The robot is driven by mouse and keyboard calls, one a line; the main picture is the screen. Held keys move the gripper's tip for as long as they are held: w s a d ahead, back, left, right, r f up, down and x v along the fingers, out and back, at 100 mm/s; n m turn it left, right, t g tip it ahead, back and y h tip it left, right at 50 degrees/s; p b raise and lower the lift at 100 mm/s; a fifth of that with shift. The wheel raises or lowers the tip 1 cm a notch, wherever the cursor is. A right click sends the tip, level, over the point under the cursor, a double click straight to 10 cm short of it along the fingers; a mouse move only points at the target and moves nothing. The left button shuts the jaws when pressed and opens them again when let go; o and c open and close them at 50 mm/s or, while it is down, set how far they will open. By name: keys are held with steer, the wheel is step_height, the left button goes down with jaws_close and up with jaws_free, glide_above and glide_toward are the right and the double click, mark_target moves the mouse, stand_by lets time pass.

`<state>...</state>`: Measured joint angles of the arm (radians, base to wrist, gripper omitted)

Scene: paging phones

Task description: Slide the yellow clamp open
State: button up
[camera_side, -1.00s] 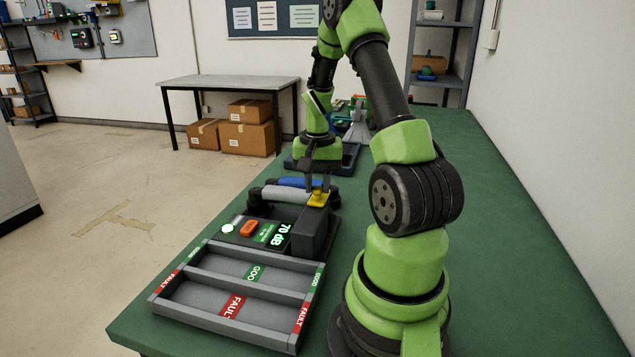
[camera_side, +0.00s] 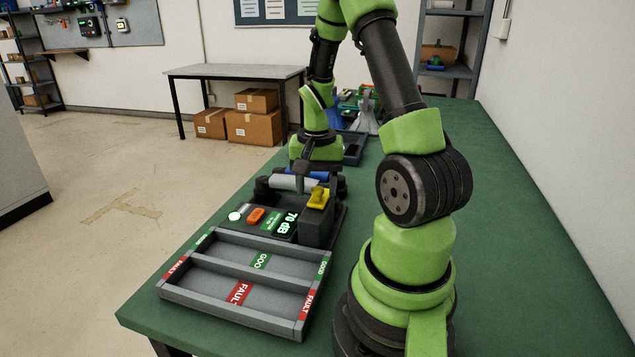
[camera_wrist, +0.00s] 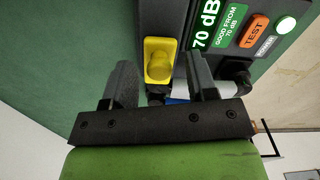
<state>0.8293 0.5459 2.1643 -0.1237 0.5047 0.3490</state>
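The yellow clamp (camera_side: 318,198) sits on top of the dark block at the right end of the tester (camera_side: 290,222). In the wrist view the clamp (camera_wrist: 160,58), with its raised knob, lies between and slightly beyond my fingertips. My gripper (camera_side: 304,176) is behind the clamp in the side view, over the handset area. In the wrist view my gripper (camera_wrist: 160,68) is open, with a gap on each side of the clamp.
A blue handset (camera_side: 318,175) lies behind the silver one. A grey sorting tray (camera_side: 235,322) with GOOD and FAULT lanes stands in front of the tester. A dark bin (camera_side: 353,150) is farther back. The green table (camera_side: 510,230) is clear on the right.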

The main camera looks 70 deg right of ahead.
mark_target(317, 190)
step_height(317, 190, up, 10)
stand_by(0.6)
stand_by(0.4)
steer(key=w+a+r+n+t, duration=0.25)
steer(key=a+r+n, duration=0.35)
steer(key=a, duration=0.5)
steer(key=s+a+r+n+t+y, duration=0.2)
steer(key=s+a+r+n+t, duration=0.1)
steer(key=a, duration=0.8)
steer(key=s+n+t, duration=0.1)
steer(key=s+n, duration=0.1)
steer(key=shift+s+r+t, duration=0.15)
steer(key=shift+s+t, duration=0.2)
steer(key=shift+s, duration=0.05)
